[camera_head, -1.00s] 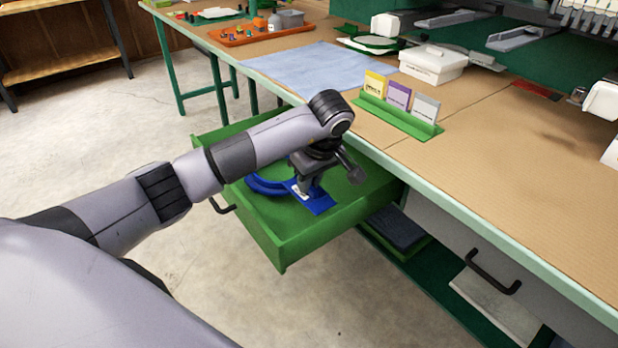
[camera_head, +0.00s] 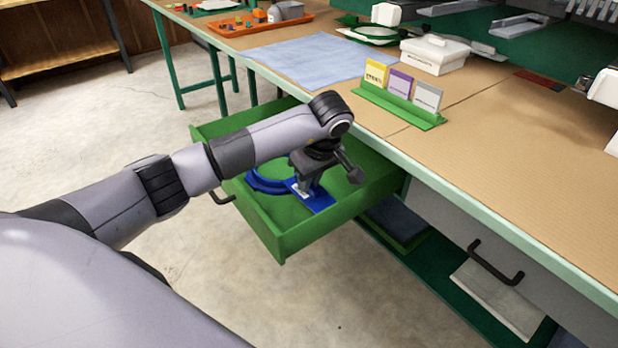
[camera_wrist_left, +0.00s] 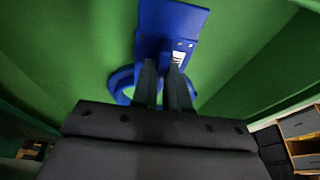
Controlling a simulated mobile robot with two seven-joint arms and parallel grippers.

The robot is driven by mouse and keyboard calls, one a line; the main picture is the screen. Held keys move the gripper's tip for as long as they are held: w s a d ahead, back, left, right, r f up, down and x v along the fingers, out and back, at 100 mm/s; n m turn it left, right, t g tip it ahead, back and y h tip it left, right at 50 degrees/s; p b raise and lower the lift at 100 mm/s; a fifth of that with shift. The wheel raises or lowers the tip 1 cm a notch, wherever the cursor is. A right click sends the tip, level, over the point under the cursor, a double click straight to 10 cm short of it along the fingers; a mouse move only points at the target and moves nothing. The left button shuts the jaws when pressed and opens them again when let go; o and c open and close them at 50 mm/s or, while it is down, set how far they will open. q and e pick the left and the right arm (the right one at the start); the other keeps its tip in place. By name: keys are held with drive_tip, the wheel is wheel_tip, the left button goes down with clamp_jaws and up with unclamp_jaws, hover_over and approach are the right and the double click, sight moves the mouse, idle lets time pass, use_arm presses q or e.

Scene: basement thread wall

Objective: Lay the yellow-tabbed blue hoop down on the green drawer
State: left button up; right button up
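The green drawer (camera_head: 272,236) is pulled out from under the bench. The blue hoop (camera_head: 256,184) is inside it, its ring to the left and its flat blue plate (camera_head: 322,205) to the right. My left gripper (camera_head: 304,190) points down over the plate. In the left wrist view, its two fingers (camera_wrist_left: 163,88) are close together on a raised part of the blue hoop (camera_wrist_left: 172,18), with a white label beside them. The fingers hide part of the ring. I see no yellow tab. I cannot tell whether the hoop touches the drawer floor. My right gripper is out of view.
The benchtop (camera_head: 530,150) stands beside the drawer. On it are a green card holder (camera_head: 398,105) with three cards, a white box (camera_head: 435,55), a blue cloth (camera_head: 305,60) and an orange tray (camera_head: 250,28). A black handle (camera_head: 495,265) juts out below the bench edge.

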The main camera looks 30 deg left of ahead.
use_arm(q)
drive_tip(key=o, duration=0.5)
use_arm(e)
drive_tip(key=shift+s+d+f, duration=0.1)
